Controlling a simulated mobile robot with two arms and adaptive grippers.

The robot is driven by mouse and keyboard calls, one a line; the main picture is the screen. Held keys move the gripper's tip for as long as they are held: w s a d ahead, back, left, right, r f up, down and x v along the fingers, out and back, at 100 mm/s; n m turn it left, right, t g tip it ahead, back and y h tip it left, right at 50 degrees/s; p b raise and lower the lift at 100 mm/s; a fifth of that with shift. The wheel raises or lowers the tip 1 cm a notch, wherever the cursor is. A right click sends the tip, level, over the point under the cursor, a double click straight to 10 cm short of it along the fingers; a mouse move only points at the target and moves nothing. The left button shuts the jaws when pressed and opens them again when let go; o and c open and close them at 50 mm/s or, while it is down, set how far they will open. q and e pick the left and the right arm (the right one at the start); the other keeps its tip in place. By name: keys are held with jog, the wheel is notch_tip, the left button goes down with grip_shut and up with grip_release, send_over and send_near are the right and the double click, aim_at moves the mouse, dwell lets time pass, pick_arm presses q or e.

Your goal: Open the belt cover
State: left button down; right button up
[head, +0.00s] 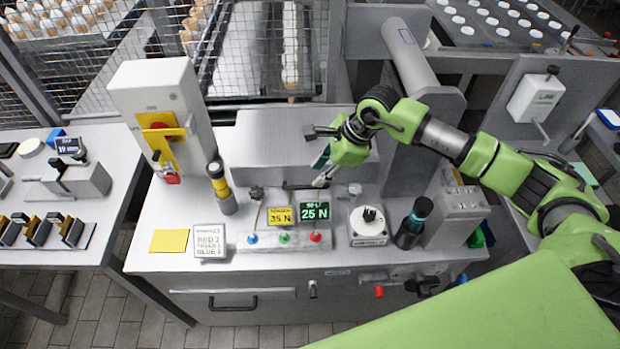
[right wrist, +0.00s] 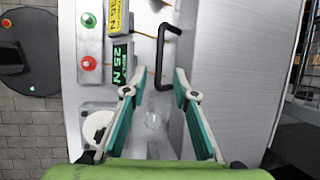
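In the right wrist view the cover (right wrist: 240,60) fills the right half, and the bow-shaped handle (right wrist: 164,55) stands upright just beyond the fingertips. My right gripper (head: 321,169) is by the handle's right end; it also shows in the right wrist view (right wrist: 155,84), open and empty, its teal fingers apart. My left gripper is not in view.
Two display signs (head: 314,211) and a button strip (head: 285,240) are in front of the cover. A yellow-black post (head: 220,187) stands left, a white round-dial device (head: 368,225) and dark cylinder (head: 413,223) right. Wire mesh (head: 270,45) is behind. A yellow note (head: 169,241) lies front left.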

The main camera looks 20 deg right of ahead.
aim_at(307, 186)
jog(key=p+x, duration=0.1)
jog(key=x, duration=0.6)
jog(key=shift+r, duration=0.1)
grip_shut()
